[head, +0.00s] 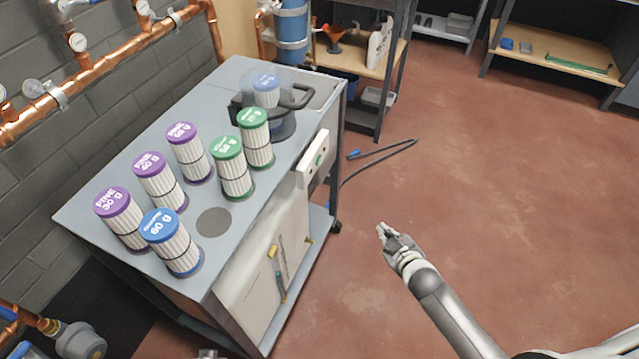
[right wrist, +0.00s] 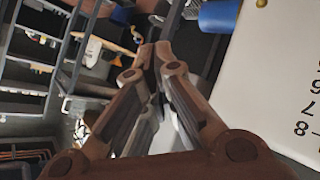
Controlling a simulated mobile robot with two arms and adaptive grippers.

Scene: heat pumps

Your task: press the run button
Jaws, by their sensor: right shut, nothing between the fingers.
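A white control box (head: 314,160) is fixed to the right side of the grey cart (head: 90,215) in the head view. It carries a small green button (head: 319,158) and a red mark; their labels are too small to read. My right gripper (head: 381,231) is shut and empty, over the open floor to the right of the cart, clearly apart from the box. In the right wrist view its fingers (right wrist: 154,52) meet at the tips. Only a small piece of what seems to be my left gripper (head: 208,353) shows at the bottom edge; its fingers cannot be made out.
Several filter cartridges with purple, green and blue caps stand on the cart, with a black-handled housing (head: 273,110) at its far end. A dark cable (head: 380,150) lies on the floor beyond. Shelves (head: 555,45) stand at the back. The floor on the right is clear.

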